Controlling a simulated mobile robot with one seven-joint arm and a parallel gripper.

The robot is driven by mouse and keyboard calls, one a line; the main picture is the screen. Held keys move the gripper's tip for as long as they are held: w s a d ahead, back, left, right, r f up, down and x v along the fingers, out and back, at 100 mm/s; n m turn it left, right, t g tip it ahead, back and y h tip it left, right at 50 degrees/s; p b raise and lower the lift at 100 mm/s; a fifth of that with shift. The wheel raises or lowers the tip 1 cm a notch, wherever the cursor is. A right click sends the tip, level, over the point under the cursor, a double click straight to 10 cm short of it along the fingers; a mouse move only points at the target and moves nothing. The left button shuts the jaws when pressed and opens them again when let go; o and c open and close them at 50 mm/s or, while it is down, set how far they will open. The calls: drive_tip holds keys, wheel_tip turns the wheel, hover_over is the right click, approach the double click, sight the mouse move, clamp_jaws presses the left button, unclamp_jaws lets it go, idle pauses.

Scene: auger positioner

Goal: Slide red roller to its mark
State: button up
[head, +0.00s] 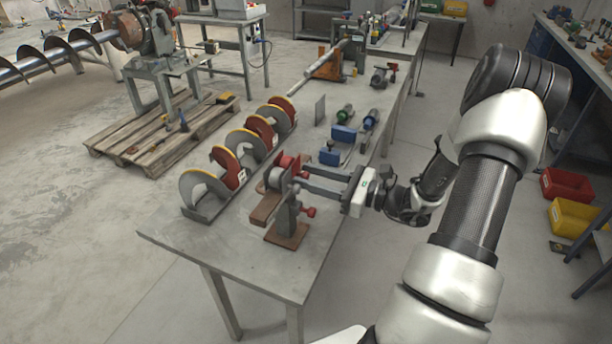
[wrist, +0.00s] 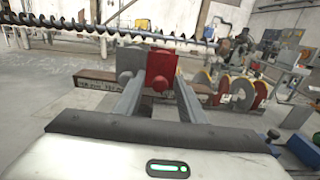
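The red roller (head: 287,161) is on a small fixture near the table's front end, beside a grey roller part (head: 274,178). In the wrist view a red block (wrist: 162,68) shows beyond my fingertips, with a grey block (wrist: 130,62) on its left. My gripper (head: 300,177) reaches in from the right, its two fingers apart. In the wrist view the fingers (wrist: 158,88) stand on either side of the red block's lower part; I cannot tell whether they touch it. I cannot make out the mark.
Grey posts with red knobs (head: 309,212) stand on brown bases (head: 287,236) close to my gripper. Red and grey auger flights (head: 228,165) line the table's left edge. Blue tools (head: 331,157) lie behind. The table's front corner (head: 190,240) is bare.

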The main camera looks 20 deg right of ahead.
drive_tip(key=shift+w+a, duration=0.45)
clamp_jaws()
drive_tip(key=shift+w+d, duration=1.75)
drive_tip(key=shift+d, duration=0.1)
unclamp_jaws()
